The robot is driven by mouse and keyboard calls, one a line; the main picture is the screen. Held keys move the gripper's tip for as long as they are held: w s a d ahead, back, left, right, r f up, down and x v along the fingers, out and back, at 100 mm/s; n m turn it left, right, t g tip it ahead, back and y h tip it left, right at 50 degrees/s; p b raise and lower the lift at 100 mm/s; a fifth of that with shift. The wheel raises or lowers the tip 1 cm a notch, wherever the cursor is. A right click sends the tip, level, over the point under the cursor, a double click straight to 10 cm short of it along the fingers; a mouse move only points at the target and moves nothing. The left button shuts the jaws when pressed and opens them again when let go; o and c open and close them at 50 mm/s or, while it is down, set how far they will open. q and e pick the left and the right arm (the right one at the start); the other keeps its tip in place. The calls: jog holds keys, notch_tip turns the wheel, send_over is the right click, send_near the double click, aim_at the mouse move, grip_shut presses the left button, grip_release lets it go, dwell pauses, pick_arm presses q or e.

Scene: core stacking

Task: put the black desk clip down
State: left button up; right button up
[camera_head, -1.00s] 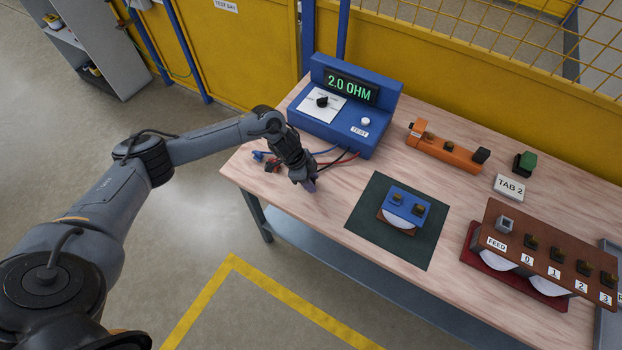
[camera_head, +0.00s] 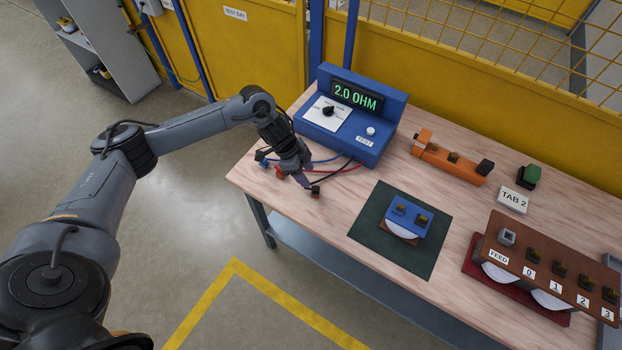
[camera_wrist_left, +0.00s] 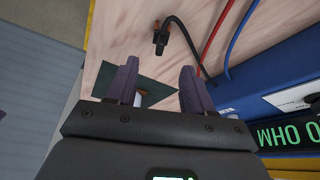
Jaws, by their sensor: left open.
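The black desk clip (camera_head: 315,191) lies on the bench near its left front edge, at the end of a black lead. In the left wrist view the clip (camera_wrist_left: 160,42) shows dark with orange-brown parts, clear of both fingers and beyond their tips. My left gripper (camera_head: 304,181) is just behind and to the left of the clip in the head view. Its purple fingers (camera_wrist_left: 158,80) are spread with nothing held between them. My right gripper is not in view.
The blue ohm meter (camera_head: 384,151) reads 2.0 OHM. A red clip (camera_head: 279,172) and a blue clip (camera_head: 260,155) lie near my left gripper. A dark green mat (camera_head: 366,232) carries a blue fixture (camera_head: 409,212). An orange fixture (camera_head: 450,166) and brown tab rack (camera_head: 545,262) stand farther right.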

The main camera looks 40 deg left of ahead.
pick_arm(q)
jog(key=s+d+t, duration=0.3)
jog(key=d, duration=0.9)
jog(key=s+d+t, duration=0.2)
jog(key=d, duration=1)
jog(key=s+a+n+g+y, duration=0.1)
jog(key=s+a+n, duration=0.2)
jog(key=s, duration=0.3)
jog(key=s+a+n+g+y, duration=0.1)
jog(key=s+a+n, duration=0.2)
jog(key=s, duration=0.3)
jog(key=s+a+r+n+g+y, duration=0.1)
jog(key=s+a+n+g, duration=0.1)
jog(key=s, duration=0.4)
jog(key=shift+s+a+n+y, duration=0.3)
jog(key=shift+a+n, duration=0.4)
jog(key=shift+a, duration=0.3)
jog(key=shift+w, duration=0.1)
